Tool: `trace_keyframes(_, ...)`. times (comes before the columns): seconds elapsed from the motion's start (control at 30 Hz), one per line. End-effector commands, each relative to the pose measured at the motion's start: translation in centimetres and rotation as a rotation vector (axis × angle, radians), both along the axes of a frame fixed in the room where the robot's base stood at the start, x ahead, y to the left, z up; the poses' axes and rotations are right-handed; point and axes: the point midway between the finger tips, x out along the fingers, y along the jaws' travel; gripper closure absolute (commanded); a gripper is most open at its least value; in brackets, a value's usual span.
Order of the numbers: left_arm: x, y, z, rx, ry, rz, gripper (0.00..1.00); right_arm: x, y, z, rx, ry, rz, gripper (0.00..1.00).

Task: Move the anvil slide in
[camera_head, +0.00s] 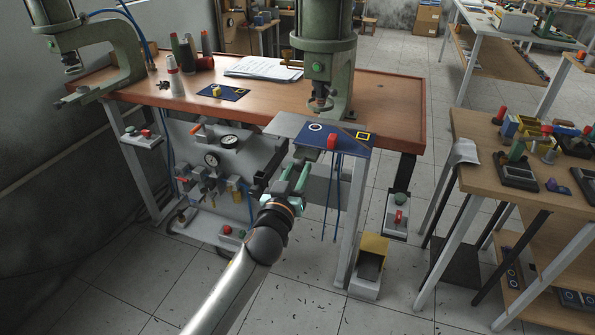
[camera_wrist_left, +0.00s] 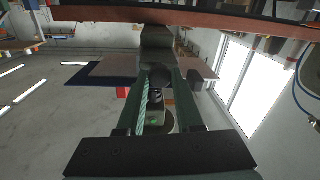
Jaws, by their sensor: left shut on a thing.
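My left gripper (camera_head: 303,166) reaches up to the front edge of the bench below the right-hand green press (camera_head: 323,62). Its green fingers are shut on a dark rounded knob (camera_wrist_left: 160,76), seen between them in the left wrist view. The knob appears to be the handle of the anvil slide, whose grey end (camera_head: 306,153) shows just beyond the fingertips in the head view. The press ram (camera_head: 320,103) hangs above and behind. How far the slide sits under the ram cannot be told. My right gripper is not in view.
A blue plate (camera_head: 350,141) with a red button (camera_head: 331,142) lies right of the fingertips. A grey plate (camera_head: 286,125) is on the left. Gauges and valves fill the panel (camera_head: 222,150) below the bench.

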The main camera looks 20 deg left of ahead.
Motion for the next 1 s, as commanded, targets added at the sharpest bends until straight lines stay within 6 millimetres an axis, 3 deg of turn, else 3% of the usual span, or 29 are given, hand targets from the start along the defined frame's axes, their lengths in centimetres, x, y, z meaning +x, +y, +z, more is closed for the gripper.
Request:
trace_keyframes(0.1, 0.01, 0.01, 0.02, 0.000, 0.000, 0.000, 1.00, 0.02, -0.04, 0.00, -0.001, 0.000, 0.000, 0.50)
trace_keyframes(1.0, 0.02, 0.03, 0.05, 0.000, -0.001, 0.001, 1.00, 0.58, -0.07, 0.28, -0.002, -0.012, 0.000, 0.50)
